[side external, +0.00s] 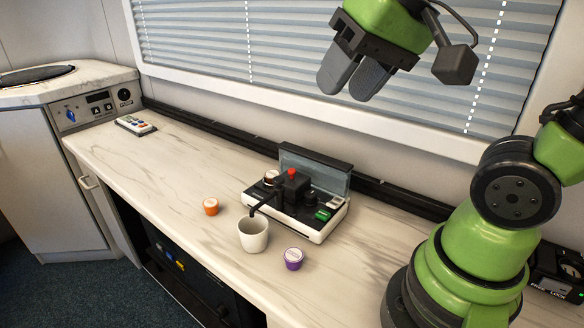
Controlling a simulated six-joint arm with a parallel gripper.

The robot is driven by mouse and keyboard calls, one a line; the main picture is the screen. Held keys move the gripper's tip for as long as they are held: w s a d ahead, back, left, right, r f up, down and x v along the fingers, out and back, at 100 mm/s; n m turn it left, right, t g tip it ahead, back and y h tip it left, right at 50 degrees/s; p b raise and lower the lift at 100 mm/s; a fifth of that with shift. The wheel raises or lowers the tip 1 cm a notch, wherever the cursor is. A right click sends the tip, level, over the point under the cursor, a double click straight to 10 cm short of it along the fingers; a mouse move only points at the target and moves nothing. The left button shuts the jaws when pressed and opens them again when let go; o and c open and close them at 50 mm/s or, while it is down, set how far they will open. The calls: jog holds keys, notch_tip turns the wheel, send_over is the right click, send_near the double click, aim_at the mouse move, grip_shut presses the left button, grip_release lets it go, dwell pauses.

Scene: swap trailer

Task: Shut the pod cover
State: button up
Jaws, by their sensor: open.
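A low white and black coffee machine (318,231) stands on the counter against the back rail. A raised grey, see-through cover (318,172) stands upright along its back edge. A dark block with a red knob (292,171) sits on top, with a dark spout reaching out to the left. A small round pod-like piece (271,177) shows behind the block; I cannot tell how it sits. My gripper (352,80) is open and empty, high above and behind the machine in the picture, in front of the blinds, touching nothing.
A white cup (253,236) stands under the spout. An orange pod (211,207) lies left of it and a purple pod (294,258) right of it. A remote-like panel (136,125) lies at the far left. The counter (165,165) between is clear.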

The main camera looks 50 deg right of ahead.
jog(key=w+d+f+m+g+h, duration=0.1)
jog(key=w+d+f+m+g, duration=0.25)
jog(key=w, duration=0.75)
jog(key=g, duration=0.2)
send_over(292, 170)
notch_tip(292, 170, down, 11)
jog(key=shift+m, duration=0.25)
notch_tip(292, 170, down, 9)
jog(key=shift+r, duration=0.15)
jog(key=shift+c, duration=0.2)
grip_shut()
